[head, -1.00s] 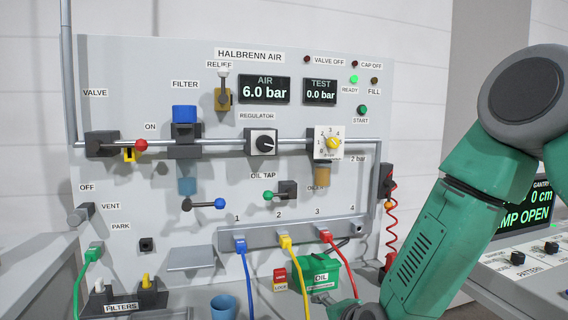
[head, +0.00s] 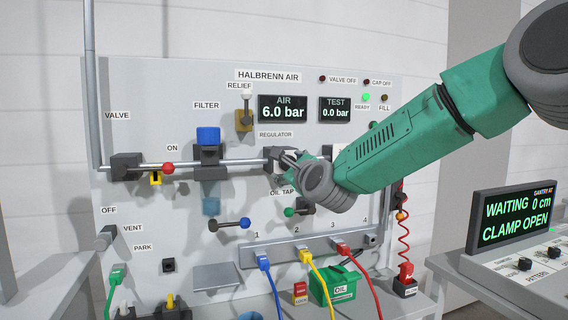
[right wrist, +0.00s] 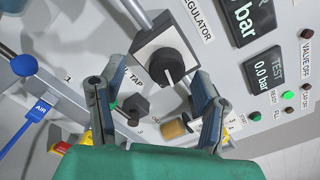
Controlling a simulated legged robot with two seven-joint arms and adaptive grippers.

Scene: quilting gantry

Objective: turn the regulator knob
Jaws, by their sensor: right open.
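The regulator is a white-faced dark block with a round black knob (right wrist: 168,72) and a white pointer line, in the right wrist view. In the head view the regulator block (head: 272,158) shows only in part, its knob hidden behind my right gripper. My right gripper (head: 287,166) is open in front of the panel at the regulator. In the right wrist view its fingers (right wrist: 156,76) stand apart on either side of the knob; contact cannot be told. The air display (head: 283,109) reads 6.0 bar. My left gripper is not in view.
The test display (head: 335,109) reads 0.0 bar, with a lit green ready lamp (head: 366,97) beside it. The oil tap (head: 303,207) lies just below my right gripper. The red-knobbed valve (head: 126,167) and the filter (head: 208,155) are to the left along the pipe.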

